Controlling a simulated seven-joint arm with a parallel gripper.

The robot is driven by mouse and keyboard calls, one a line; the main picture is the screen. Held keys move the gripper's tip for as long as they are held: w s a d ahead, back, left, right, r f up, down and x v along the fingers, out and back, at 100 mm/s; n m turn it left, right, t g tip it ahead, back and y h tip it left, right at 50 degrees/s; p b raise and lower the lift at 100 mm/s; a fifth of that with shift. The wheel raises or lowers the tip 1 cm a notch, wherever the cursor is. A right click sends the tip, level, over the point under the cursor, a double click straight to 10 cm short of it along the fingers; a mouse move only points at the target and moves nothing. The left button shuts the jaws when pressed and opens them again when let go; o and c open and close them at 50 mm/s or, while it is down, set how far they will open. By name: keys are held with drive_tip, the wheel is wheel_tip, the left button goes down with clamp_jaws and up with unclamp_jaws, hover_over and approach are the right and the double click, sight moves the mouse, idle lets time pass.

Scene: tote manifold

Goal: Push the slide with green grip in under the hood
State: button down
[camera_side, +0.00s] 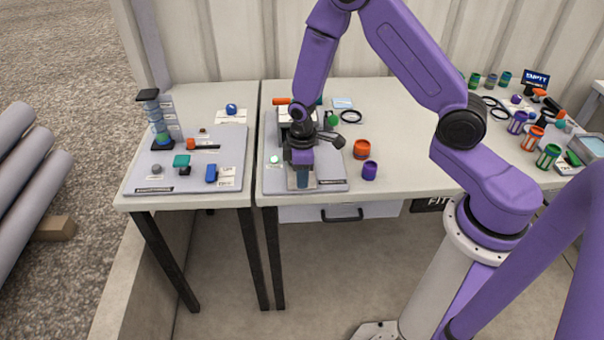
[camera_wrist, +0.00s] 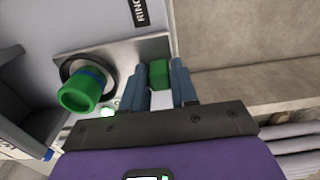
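My gripper (camera_side: 302,178) points down at the front of the grey board (camera_side: 333,186) on the middle table. In the wrist view its two blue fingers (camera_wrist: 160,80) stand on either side of a green block, the green grip (camera_wrist: 159,74). The grip fills the gap between them, with a white part below it in the picture. The slide under the grip is mostly hidden by the fingers. In the side view my wrist covers the grip and much of the board. I cannot clearly pick out the hood or how far in the slide sits.
An orange cup (camera_side: 362,149) and a purple cup (camera_side: 370,170) stand right of the board. A second board (camera_side: 228,178) lies on the left table.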

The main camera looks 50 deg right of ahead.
drive_tip(key=w+d, duration=0.8)
drive_tip(key=shift+w+d, duration=0.1)
drive_tip(key=shift+w, duration=0.05)
drive_tip(key=c, duration=1)
unclamp_jaws()
drive_tip(key=shift+o, duration=0.2)
drive_tip(key=shift+r, duration=0.1)
wheel_tip(320, 180, up, 17)
drive_tip(key=shift+r, duration=0.15)
